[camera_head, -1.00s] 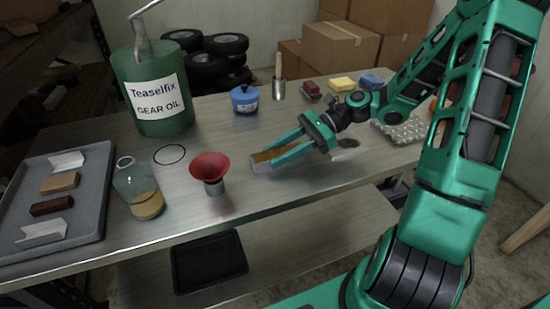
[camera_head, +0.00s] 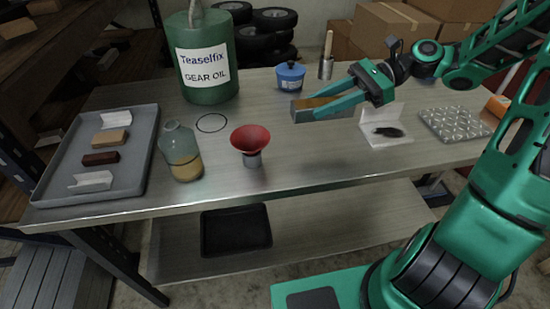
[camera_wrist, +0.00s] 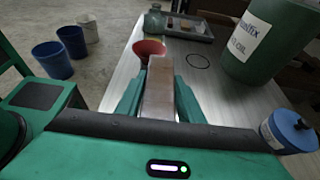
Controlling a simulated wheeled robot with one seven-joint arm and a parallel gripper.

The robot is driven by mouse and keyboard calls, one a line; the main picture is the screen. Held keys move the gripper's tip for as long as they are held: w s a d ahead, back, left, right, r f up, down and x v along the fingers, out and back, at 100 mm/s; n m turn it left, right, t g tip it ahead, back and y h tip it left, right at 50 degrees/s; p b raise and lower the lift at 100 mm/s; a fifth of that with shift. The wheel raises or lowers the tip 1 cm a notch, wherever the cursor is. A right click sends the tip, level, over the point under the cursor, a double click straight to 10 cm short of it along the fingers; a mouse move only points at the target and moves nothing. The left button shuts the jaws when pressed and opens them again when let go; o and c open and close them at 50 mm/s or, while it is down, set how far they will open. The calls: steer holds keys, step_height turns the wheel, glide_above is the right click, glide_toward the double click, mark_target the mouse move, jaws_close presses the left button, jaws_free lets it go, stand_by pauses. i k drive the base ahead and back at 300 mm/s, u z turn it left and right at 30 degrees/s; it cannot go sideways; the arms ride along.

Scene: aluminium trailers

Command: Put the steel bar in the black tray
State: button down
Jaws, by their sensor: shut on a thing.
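The steel bar (camera_head: 303,112) is a grey block with a brownish upper face. My gripper (camera_head: 317,106) is shut on it, with one green finger along each side. The bar appears to be held above the upper worktop, behind and right of the red funnel. In the wrist view the bar (camera_wrist: 159,88) points away from my gripper (camera_wrist: 159,98), its far end near the funnel. The black tray (camera_head: 208,240) lies on the lower shelf below the front edge of the worktop. It looks empty. The wrist view does not show it.
The red funnel (camera_head: 250,140) and a glass jar (camera_head: 181,152) stand near the worktop's front edge. A grey tray (camera_head: 145,140) with several blocks is at left. A gear oil drum (camera_head: 206,60), blue pot (camera_head: 290,78) and white angled piece (camera_head: 385,138) are also on top. The lower shelf (camera_head: 330,225) right of the black tray is clear.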

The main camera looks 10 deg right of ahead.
mark_target(236, 233)
steer(key=z, duration=0.2)
steer(key=i, duration=0.1)
steer(key=z, duration=3.05)
steer(key=k, duration=1.05)
steer(key=u, duration=0.05)
